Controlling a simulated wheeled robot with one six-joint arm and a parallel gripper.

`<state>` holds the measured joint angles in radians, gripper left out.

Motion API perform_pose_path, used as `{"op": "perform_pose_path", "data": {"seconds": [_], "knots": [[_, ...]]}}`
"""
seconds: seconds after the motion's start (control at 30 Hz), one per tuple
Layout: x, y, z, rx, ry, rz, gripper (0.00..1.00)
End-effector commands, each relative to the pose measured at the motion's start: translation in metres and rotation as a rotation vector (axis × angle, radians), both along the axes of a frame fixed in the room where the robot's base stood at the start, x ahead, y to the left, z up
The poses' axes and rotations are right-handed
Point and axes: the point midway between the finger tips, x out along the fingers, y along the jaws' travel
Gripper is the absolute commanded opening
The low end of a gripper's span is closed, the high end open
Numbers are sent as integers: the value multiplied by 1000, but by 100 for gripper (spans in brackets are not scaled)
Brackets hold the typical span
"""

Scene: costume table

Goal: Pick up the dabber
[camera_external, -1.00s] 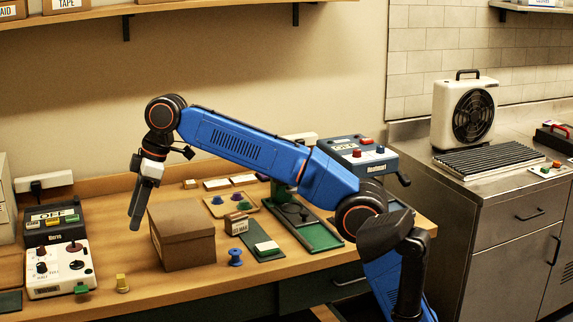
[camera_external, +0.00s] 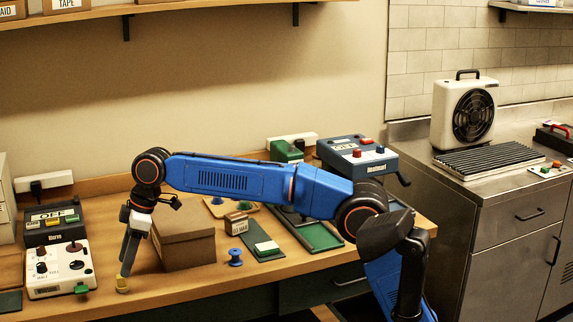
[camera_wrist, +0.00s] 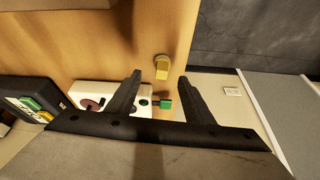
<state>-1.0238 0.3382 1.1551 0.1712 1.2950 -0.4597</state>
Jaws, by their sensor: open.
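A small yellow knob-like piece (camera_external: 122,285), which looks like the dabber, stands on the wooden table near its front edge. In the wrist view the yellow piece (camera_wrist: 162,67) shows just past and between the two fingertips, with space on both sides. My gripper (camera_external: 125,270) points down from above, its fingertips at or just over the piece; they partly cover its top in the external view. My gripper (camera_wrist: 159,80) is open and empty in the wrist view. Whether the fingers reach down around the piece I cannot tell.
A brown box (camera_external: 185,246) stands close right of my gripper. A white control box (camera_external: 58,270) with knobs and a green piece (camera_external: 82,289) are to the left. A blue spool (camera_external: 235,257) stands right of the box. The table's front edge is near.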

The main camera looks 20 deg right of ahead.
Motion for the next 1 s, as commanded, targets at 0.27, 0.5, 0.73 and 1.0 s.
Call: {"op": "perform_pose_path", "data": {"seconds": [0.27,0.5,0.73,1.0], "knots": [[0,6,-14,0,0,0,47],[-2,17,-38,-1,1,1,47],[-1,25,-57,1,-1,1,47],[-1,25,-58,1,-1,1,26]]}}
